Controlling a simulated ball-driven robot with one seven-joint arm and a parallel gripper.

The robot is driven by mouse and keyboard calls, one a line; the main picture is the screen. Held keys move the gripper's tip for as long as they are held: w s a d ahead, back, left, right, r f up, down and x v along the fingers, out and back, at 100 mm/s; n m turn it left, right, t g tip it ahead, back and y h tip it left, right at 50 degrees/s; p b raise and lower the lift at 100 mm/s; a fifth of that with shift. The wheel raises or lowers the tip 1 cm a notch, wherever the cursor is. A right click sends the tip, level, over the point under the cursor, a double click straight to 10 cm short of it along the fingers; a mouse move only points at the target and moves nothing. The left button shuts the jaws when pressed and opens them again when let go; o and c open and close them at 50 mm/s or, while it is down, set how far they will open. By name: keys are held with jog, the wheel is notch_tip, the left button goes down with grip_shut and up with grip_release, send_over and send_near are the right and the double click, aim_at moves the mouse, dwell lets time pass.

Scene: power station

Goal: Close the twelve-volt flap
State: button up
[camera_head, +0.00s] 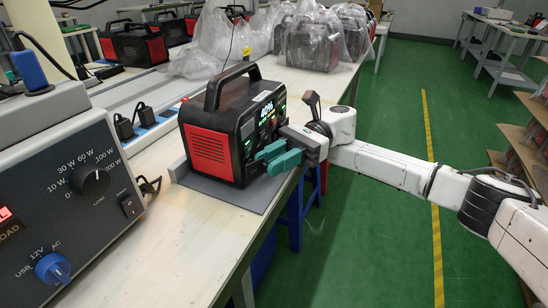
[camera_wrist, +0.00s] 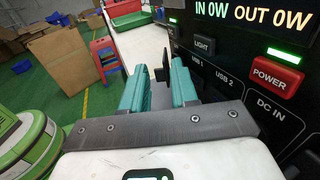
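The power station (camera_head: 222,128) is a red and black box with a top handle, upright on a grey mat (camera_head: 215,190). Its lit front panel (camera_wrist: 243,60) fills the right of the wrist view. My gripper (camera_head: 272,157) is at this panel, low and close in front of it. In the wrist view its two teal fingers (camera_wrist: 159,78) are apart. A thin dark piece (camera_wrist: 166,62) stands out from the panel beyond and between the fingertips; it looks like the twelve-volt flap, swung open. I cannot tell whether a finger touches it. The socket behind it is hidden.
A grey load box (camera_head: 62,190) with knobs stands at the table's near left. More power stations, some wrapped in plastic (camera_head: 325,40), stand further back. The table edge (camera_head: 250,245) is close below my gripper. Green floor (camera_head: 375,130) lies open to the right.

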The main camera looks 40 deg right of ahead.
jog(key=shift+o, duration=0.2)
jog(key=shift+w+d+r, duration=0.1)
jog(key=shift+w+r, duration=0.05)
jog(key=shift+r, duration=0.05)
jog(key=shift+w+d, duration=0.1)
jog(key=shift+d, duration=0.4)
jog(key=w+d+p, duration=0.1)
jog(key=d, duration=0.8)
jog(key=shift+d+p, duration=0.25)
jog(key=shift+p, duration=0.05)
jog(key=shift+f, duration=0.1)
jog(key=shift+o, duration=0.4)
